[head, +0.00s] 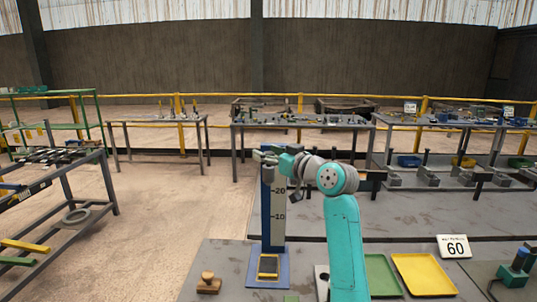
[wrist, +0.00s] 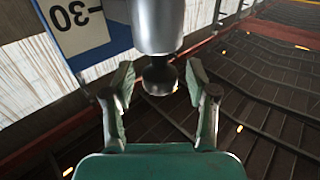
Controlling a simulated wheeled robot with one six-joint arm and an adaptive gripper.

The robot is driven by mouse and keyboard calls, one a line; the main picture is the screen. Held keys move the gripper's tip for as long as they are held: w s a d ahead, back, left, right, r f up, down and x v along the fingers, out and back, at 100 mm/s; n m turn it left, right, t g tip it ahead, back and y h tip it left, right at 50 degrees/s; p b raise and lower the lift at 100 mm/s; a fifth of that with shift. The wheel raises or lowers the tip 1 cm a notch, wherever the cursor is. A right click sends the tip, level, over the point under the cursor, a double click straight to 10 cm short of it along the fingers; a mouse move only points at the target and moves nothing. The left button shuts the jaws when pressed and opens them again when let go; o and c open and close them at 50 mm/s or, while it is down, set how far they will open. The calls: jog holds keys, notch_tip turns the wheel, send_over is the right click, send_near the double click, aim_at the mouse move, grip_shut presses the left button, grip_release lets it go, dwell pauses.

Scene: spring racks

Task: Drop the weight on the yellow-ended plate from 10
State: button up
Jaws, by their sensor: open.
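A blue drop stand with a white scale board (head: 279,215) marked 10 and 20 stands at the bench front. A small yellow-edged plate (head: 268,265) lies on its blue base. My gripper (head: 262,155) is level with the stand's top, above the 20 mark. In the wrist view, my gripper (wrist: 160,80) is open. The silver cylindrical weight (wrist: 157,25) has its dark knob (wrist: 158,76) between the spread fingers, with gaps on both sides. The scale board (wrist: 75,25) shows an inverted 30 beside the weight.
Right of the stand lie a green tray (head: 382,276), a yellow tray (head: 425,274) and a sign reading 60 (head: 456,247). A wooden stamp-like block (head: 208,283) sits left of the stand. A rack (head: 62,200) stands at left; the floor between is clear.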

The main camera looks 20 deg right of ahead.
grip_shut()
notch_tip(320, 180, down, 20)
dwell(0.6)
grip_release()
jog(key=shift+s, duration=0.1)
jog(key=v, duration=0.7)
jog(key=shift+s+d, duration=0.15)
jog(key=shift+s, duration=0.05)
dwell(0.4)
